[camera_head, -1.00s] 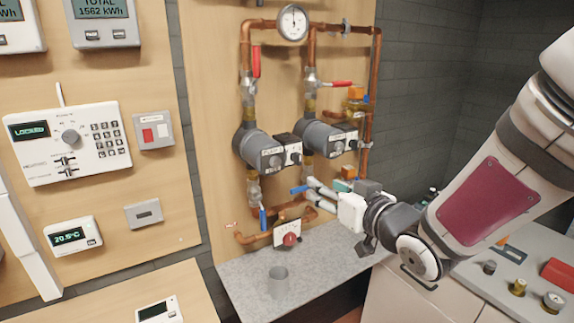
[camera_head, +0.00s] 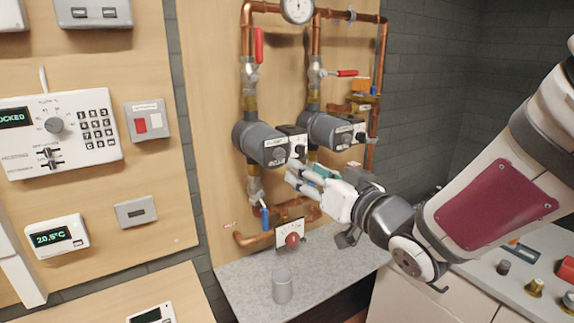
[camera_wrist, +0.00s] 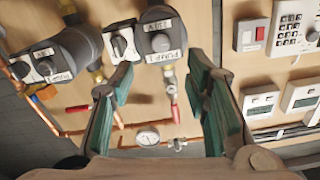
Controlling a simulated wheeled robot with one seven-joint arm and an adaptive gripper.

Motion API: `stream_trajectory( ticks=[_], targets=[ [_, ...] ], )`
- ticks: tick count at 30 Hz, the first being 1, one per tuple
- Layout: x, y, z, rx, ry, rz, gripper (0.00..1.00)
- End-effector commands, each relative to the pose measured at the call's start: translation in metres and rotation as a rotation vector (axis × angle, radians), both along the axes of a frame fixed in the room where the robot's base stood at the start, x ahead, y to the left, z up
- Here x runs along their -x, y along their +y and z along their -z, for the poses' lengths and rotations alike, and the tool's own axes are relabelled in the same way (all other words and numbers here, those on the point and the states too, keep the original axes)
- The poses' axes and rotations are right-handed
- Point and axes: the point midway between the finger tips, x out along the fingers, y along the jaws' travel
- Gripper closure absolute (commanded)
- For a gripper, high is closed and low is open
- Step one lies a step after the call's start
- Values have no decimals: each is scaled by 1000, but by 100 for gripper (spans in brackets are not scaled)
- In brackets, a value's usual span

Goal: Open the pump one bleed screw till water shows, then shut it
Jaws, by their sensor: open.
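Pump one (camera_head: 258,140) is the left grey pump on the pipe board, with a dark face. In the wrist view its face is upside down and carries a "PUMP 1" label (camera_wrist: 164,56). A round grey part at the middle of that face (camera_wrist: 160,42) looks like the bleed screw; its slot and any water are too small to tell. My gripper (camera_head: 291,173) is open and empty, just right of and below pump one's face. In the wrist view its green-padded fingers (camera_wrist: 160,72) stand apart on both sides of the label, with no clear contact.
A second pump (camera_head: 328,130) is close on the right. A black knob (camera_wrist: 121,43) sits beside pump one's face. Red and blue valve levers (camera_head: 258,46) (camera_head: 265,219) stick out from the pipes. A grey cup (camera_head: 282,287) stands on the shelf below.

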Motion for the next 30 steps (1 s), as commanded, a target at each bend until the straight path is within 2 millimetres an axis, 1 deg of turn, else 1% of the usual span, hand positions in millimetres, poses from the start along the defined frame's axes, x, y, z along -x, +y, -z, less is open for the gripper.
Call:
stream_trajectory(
  ticks=[1,6,15,21,24,30],
  targets=[
    [-4,2,2,0,-2,-1,57],
    [-10,7,1,-1,1,0,57],
    [-47,34,0,-1,2,0,57],
    [-67,47,0,-1,2,0,57],
    [-71,50,0,-1,1,0,57],
    [-73,51,0,-1,1,1,57]
  ],
)
